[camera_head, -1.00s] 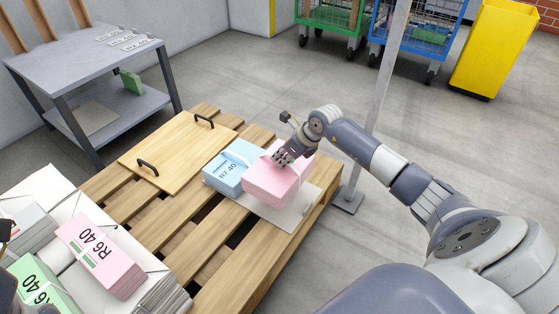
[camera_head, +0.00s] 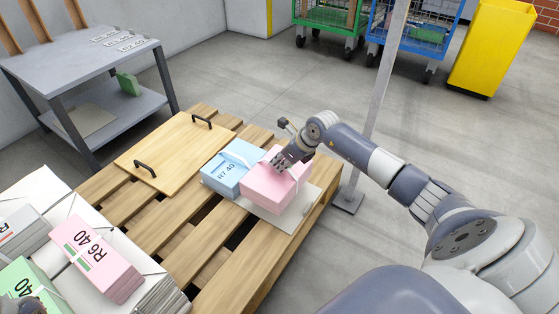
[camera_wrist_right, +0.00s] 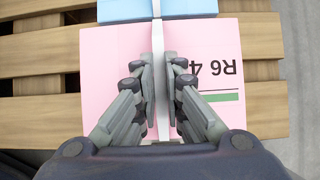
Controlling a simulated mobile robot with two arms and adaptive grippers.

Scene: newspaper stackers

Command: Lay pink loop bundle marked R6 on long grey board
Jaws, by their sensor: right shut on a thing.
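The pink loop bundle (camera_head: 268,190) sits at the right end of the grey board (camera_head: 291,224), close beside the blue bundle (camera_head: 222,180) marked R7 40. It looks level and resting on the board or just above it; I cannot tell which. My right gripper (camera_head: 281,158) is shut on the white loop strap (camera_wrist_right: 159,80) on top of it. The wrist view shows the pink bundle (camera_wrist_right: 108,55) with an R6 marking and a green bar.
The board lies on a wooden pallet (camera_head: 185,254) beside a wooden lid (camera_head: 172,150) with black handles. Another pink R6 40 bundle (camera_head: 95,258) lies on a stack at left. A thin post (camera_head: 377,120) stands behind my right arm. Grey shelving (camera_head: 85,62) stands at back left.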

